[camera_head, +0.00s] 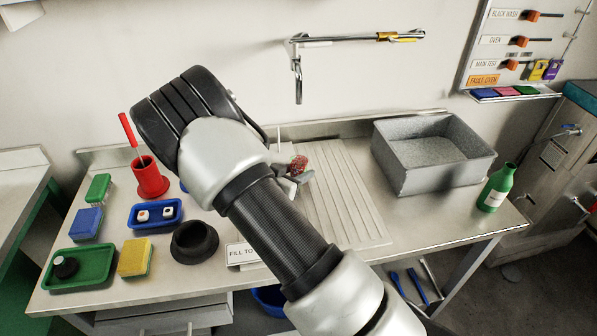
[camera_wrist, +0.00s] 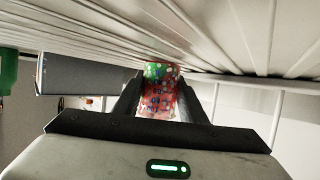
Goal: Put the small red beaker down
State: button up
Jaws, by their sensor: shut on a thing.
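The small red beaker (camera_head: 299,163) shows as a small red speckled shape above the ridged drainboard (camera_head: 345,205), just past my arm. My gripper (camera_head: 291,182) is mostly behind my arm in the head view. In the wrist view my gripper (camera_wrist: 160,105) is shut on the beaker (camera_wrist: 159,98), which sits between the two dark fingers. The beaker looks clear, with red contents and green and white spots at one end. The drainboard (camera_wrist: 230,35) fills the top of the wrist view, close to the beaker. I cannot tell whether the beaker touches it.
A grey basin (camera_head: 435,180) and a green bottle (camera_head: 497,187) stand to the right. To the left are a red holder (camera_head: 150,178), a blue tray (camera_head: 155,225), a black ring-shaped stand (camera_head: 194,240), sponges and a green tray (camera_head: 60,283). The drainboard's right part is clear.

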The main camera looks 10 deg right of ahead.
jog(key=o, duration=1.1)
jog(key=shift+c, duration=0.2)
